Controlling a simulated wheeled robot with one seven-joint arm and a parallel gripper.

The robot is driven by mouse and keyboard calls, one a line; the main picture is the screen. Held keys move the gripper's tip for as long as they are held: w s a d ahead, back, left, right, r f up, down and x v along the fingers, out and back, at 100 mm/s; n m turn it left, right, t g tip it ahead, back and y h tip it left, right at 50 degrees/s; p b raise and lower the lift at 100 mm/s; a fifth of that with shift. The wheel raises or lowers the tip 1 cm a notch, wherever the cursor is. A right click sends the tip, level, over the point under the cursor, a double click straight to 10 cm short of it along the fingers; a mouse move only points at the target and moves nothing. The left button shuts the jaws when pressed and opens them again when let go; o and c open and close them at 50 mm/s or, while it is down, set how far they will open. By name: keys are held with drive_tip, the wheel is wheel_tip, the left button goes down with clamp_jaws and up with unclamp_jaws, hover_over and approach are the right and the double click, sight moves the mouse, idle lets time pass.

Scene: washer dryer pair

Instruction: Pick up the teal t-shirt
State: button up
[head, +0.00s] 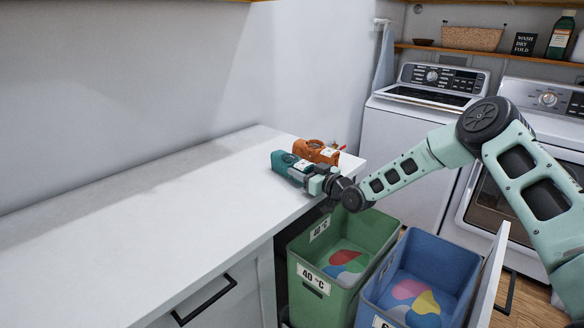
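A green bin (315,283) marked 40 °C stands below the counter end and holds cloth in red, blue and green patches (347,262).
A blue bin (385,298) with multicoloured cloth (414,298) stands right of the green bin. A washer (400,130) and a second machine (480,205) are beyond. The left counter is clear.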

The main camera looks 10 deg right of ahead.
drive_tip(key=shift+c, duration=1.2)
